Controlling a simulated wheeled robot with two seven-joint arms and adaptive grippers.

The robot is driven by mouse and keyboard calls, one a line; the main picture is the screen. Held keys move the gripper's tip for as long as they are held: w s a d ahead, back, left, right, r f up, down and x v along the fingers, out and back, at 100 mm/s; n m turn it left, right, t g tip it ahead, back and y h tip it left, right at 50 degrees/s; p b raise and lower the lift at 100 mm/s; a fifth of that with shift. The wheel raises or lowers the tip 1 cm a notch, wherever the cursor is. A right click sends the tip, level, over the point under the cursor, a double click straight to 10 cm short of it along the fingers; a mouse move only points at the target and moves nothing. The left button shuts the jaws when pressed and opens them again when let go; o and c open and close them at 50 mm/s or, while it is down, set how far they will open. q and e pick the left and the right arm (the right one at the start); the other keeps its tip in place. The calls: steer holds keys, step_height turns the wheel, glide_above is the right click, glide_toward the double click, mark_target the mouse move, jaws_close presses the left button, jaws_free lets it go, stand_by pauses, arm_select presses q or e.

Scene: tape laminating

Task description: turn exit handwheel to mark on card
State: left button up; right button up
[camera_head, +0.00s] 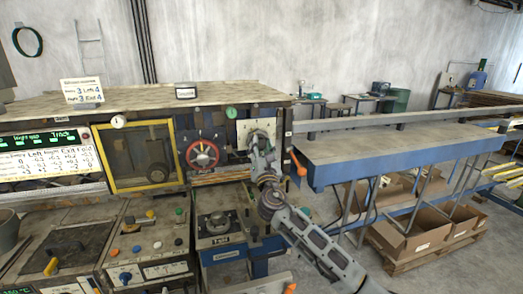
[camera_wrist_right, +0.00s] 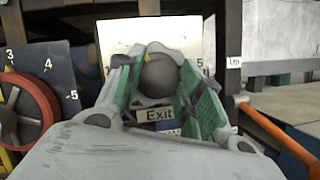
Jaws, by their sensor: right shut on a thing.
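The exit handwheel shows in the right wrist view as a round grey knob (camera_wrist_right: 159,75) in front of a pale dial plate (camera_wrist_right: 112,38), above an "Exit" label (camera_wrist_right: 158,114). My right gripper (camera_wrist_right: 157,82) has its green-padded fingers on both sides of this knob and is shut on it. In the head view my right gripper (camera_head: 261,151) reaches up to the pale exit dial (camera_head: 256,130) and hides most of the wheel. The pointer against the scale is too small to read surely. The white card (camera_head: 83,90) stands on the machine top, its exit line apparently reading 4. My left gripper is not in view.
A red handwheel (camera_head: 202,154) on a dark dial sits left of the exit dial. An orange lever (camera_head: 298,163) sticks out just right of it, close to my arm. A blue-sided table (camera_head: 400,155) extends right. A yellow-framed window (camera_head: 138,155) is farther left.

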steer(key=m+h, duration=0.2)
steer(key=m, duration=0.2)
steer(key=m+g+h+b, duration=0.1)
steer(key=m, duration=0.3)
steer(key=shift+a+r+m+h, duration=0.1)
steer(key=shift+m+h, duration=0.3)
steer(key=m+g+h, duration=0.1)
steer(key=m, duration=0.2)
steer(key=shift+r+m+g+p, duration=0.1)
steer(key=shift+m+g+p, duration=0.2)
steer(key=shift+m, duration=0.1)
steer(key=shift+m+g+p, duration=0.45)
steer(key=shift+m+g, duration=0.15)
steer(key=shift+m, duration=0.9)
steer(key=shift+h, duration=0.3)
steer(key=o, duration=1)
steer(key=shift+s, duration=0.15)
steer(key=s+a, duration=0.1)
steer(key=s, duration=1)
steer(key=shift+s+a+f, duration=0.25)
steer(key=shift+s, duration=0.1)
